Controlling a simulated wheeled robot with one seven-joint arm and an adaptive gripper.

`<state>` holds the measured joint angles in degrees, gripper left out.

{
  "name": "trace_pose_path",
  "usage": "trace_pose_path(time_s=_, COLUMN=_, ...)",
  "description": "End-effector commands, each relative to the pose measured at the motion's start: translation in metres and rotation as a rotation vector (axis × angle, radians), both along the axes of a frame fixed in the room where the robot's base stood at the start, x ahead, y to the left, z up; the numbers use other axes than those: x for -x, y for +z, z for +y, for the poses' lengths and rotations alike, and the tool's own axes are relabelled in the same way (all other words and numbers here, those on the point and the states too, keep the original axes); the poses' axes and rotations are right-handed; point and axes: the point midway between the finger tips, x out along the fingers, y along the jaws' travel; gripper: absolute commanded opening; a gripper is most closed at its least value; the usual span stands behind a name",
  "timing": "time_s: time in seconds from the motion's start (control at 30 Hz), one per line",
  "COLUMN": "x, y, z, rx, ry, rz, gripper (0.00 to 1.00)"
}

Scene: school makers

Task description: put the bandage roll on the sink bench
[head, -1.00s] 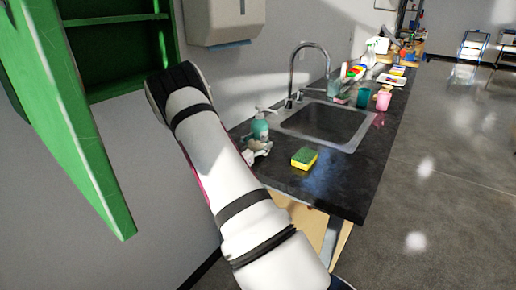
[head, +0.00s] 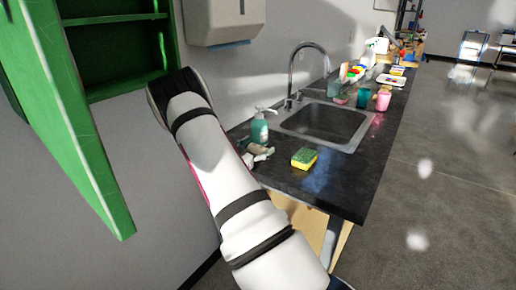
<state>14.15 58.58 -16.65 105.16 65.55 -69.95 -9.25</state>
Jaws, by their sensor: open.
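The sink bench (head: 345,190) has a dark top and runs away from me along the wall. Small pale, whitish shapes (head: 260,150) lie on its near left part, right beside my arm and just in front of the soap bottle. They are partly hidden by the arm. One may be the bandage roll, but they are too small to tell. My white arm reaches up across the middle of the picture. My gripper is hidden behind it, so I cannot see its fingers or its exact place.
A green and yellow sponge (head: 304,159), a teal soap bottle (head: 260,129) and the sink basin (head: 325,122) are nearby. Teal (head: 363,97) and pink (head: 384,101) cups stand farther back. A green cabinet's open door (head: 70,120) hangs left. Floor at right is clear.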

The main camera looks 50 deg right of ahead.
Motion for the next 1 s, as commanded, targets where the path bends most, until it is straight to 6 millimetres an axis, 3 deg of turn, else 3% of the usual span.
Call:
trace_pose_path(time_s=0.17, x=0.001, y=0.001, z=0.024, rx=-0.001, ry=0.004, rz=0.000, gripper=0.80)
trace_pose_path(time_s=0.5, x=0.008, y=0.001, z=0.092, rx=-0.001, ry=0.003, rz=0.000, gripper=0.80)
trace_pose_path(time_s=0.77, x=0.010, y=0.001, z=0.117, rx=-0.003, ry=0.003, rz=-0.002, gripper=0.80)
trace_pose_path(time_s=0.87, x=0.002, y=0.005, z=0.123, rx=-0.046, ry=0.030, rz=-0.019, gripper=0.80)
trace_pose_path(time_s=1.0, x=-0.028, y=0.018, z=0.140, rx=-0.210, ry=0.147, rz=-0.068, gripper=0.80)
